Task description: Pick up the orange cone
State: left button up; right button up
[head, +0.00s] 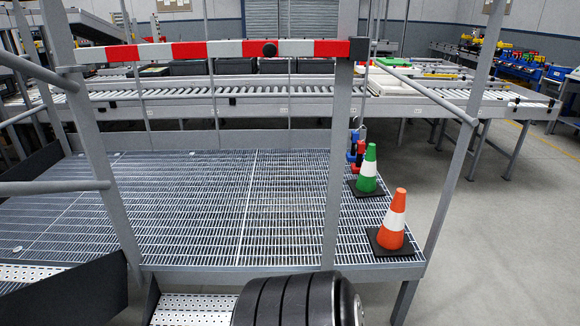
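The orange cone (393,219) has a white band and a black square base (376,248). It stands upright at the near right corner of the grated platform (220,205), close to the platform's front edge. A green cone (368,168) with a white band stands upright behind it, a little to the left, on its own black base. The two cones are apart. Neither of my grippers is in view, and nothing is touching the orange cone.
A grey post (341,150) rises left of the cones, and a slanted railing post (462,140) stands right of them. A red-and-white barrier bar (215,50) spans the opening. Small blue and red objects (356,150) sit behind the green cone. Roller conveyors (250,98) lie beyond.

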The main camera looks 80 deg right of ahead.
aim_at(389, 240)
jog(key=z, duration=3.45)
jog(key=l, duration=0.35)
jog(key=i+l, duration=0.25)
jog(key=i+l+u, duration=0.1)
jog(key=l, duration=0.3)
jog(key=i+l, duration=0.35)
